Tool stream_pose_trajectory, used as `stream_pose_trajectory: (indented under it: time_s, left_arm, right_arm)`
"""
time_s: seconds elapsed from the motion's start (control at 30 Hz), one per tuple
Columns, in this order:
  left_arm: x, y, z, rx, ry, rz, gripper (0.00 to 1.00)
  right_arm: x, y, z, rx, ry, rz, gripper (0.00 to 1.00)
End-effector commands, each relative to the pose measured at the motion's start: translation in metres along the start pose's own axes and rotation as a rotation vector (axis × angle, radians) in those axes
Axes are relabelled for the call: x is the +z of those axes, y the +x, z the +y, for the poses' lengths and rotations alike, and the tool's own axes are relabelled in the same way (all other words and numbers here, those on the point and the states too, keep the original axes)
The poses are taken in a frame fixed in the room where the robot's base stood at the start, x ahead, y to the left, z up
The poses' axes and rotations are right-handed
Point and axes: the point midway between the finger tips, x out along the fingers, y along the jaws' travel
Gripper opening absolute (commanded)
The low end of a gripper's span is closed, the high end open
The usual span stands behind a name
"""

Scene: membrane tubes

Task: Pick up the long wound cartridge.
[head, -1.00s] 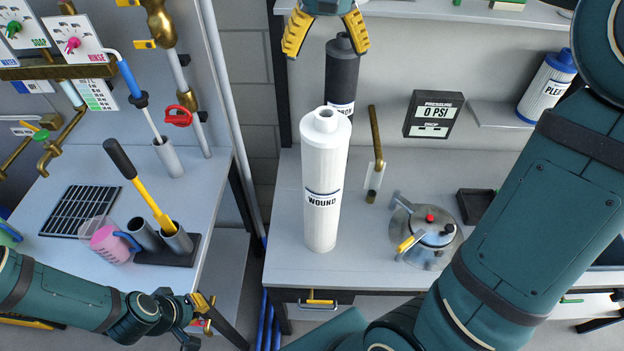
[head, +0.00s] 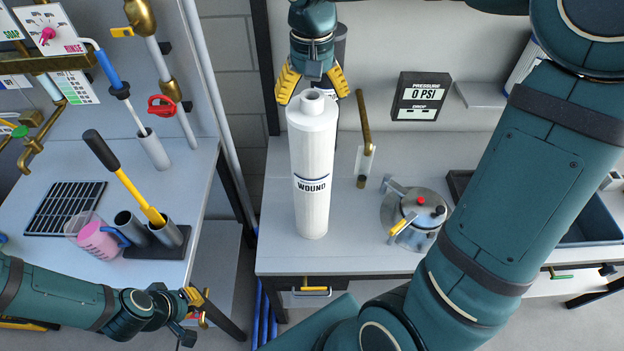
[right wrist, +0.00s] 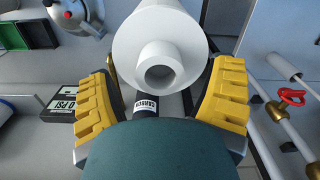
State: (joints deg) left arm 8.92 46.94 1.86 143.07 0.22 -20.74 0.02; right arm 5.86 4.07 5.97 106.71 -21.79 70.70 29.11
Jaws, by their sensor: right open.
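The long white cartridge (head: 312,200), labelled WOUND, stands upright on the grey bench. In the right wrist view its top end (right wrist: 160,50) and neck lie between my yellow fingers. My right gripper (head: 312,95) is open around or just behind the cartridge's top; the wrist view (right wrist: 160,112) shows the fingers on either side, without clear contact. My left gripper (head: 200,305) is at the lower left, away from the cartridge; its finger gap is too small to judge.
A dark cartridge (head: 341,42) stands behind, mostly hidden by my right gripper. A pressure box (head: 420,97) is at the back. The left bench holds a pink jug (head: 98,240).

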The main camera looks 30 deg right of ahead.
Motion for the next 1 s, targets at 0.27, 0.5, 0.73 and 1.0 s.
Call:
stream_pose_trajectory:
  time_s: [0.27, 0.5, 0.73, 1.0]
  left_arm:
    - [0.000, 0.001, 0.000, 0.000, 0.000, 0.000, 0.00]
    - [0.000, 0.001, 0.000, 0.000, 0.000, 0.000, 0.00]
    - [0.000, 0.001, 0.000, 0.000, 0.000, 0.000, 0.00]
    - [0.000, 0.000, 0.000, 0.000, 0.000, 0.000, 0.00]
  right_arm:
    - [0.000, 0.010, 0.000, -0.001, 0.000, 0.001, 0.82]
    - [0.000, 0.010, 0.000, -0.001, 0.000, 0.001, 0.33]
    - [0.000, 0.009, -0.001, -0.001, -0.001, 0.003, 0.00]
    - [-0.001, -0.003, -0.001, -0.002, 0.000, 0.006, 0.00]
